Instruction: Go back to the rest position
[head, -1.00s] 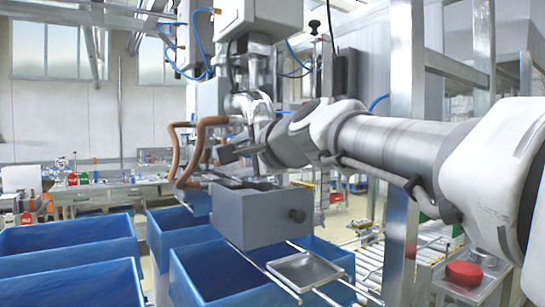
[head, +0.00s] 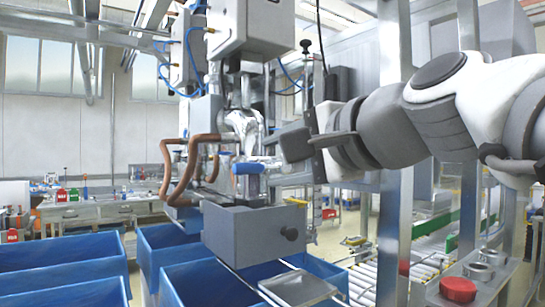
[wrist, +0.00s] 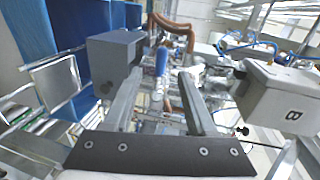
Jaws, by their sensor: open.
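My gripper (wrist: 160,98) is open and empty in the wrist view. Its two fingers reach forward with a gap between them, and machine parts show beyond the gap. In the head view my gripper (head: 290,145) is seen from the side, in front of the machine and a little right of its blue-handled part (head: 249,169). It looks apart from the grey box (head: 250,235) with a dark knob, which lies below and to the left. How far it is from the machine in depth I cannot tell.
Blue bins (head: 60,255) stand at lower left and below the machine. A metal tray (head: 298,287) sits on rails under the grey box. Brown hoses (head: 168,170) hang at the left. A metal post (head: 393,225) and a side table with a red round thing (head: 458,290) are at right.

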